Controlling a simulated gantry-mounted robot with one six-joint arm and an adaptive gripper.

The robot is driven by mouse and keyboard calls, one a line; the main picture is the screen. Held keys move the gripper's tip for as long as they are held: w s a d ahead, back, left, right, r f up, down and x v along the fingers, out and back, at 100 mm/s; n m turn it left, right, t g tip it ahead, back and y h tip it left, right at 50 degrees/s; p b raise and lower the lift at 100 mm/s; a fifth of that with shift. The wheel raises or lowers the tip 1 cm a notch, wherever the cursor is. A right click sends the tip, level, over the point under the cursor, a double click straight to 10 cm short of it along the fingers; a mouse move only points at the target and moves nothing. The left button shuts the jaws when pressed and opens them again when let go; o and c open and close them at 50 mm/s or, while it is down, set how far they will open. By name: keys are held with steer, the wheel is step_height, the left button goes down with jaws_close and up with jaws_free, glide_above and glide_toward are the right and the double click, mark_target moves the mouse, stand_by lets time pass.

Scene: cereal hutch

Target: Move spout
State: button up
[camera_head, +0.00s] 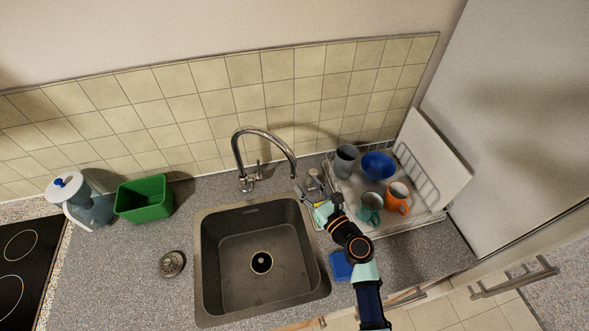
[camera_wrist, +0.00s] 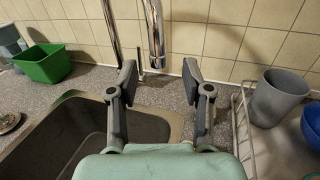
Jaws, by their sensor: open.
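The chrome spout (camera_head: 268,133) arches up from the tap base behind the sink, and its tip hangs over the sink's back right corner. In the wrist view, the spout's down-turned end (camera_wrist: 153,32) shows above and between my fingers, with its upper part cut off by the frame. My gripper (camera_head: 307,187) is just right of the spout tip, by the sink's right rear corner. In the wrist view my gripper (camera_wrist: 159,80) is open, with nothing seen clasped between its fingers. I cannot tell the exact gap to the spout.
The sink (camera_head: 262,255) is empty. A dish rack (camera_head: 385,225) with cups and a blue bowl (camera_head: 378,166) stands close right of my gripper. A green tub (camera_head: 143,199) and a jug (camera_head: 88,207) are at left. A blue sponge (camera_head: 340,266) lies right of the sink.

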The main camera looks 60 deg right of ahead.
mark_target(296, 173)
steer(key=b+x, duration=0.1)
steer(key=x, duration=0.6)
steer(key=shift+w+d+r, duration=0.1)
steer(key=shift+w+r, duration=0.05)
steer(key=shift+w, duration=0.25)
jaws_close()
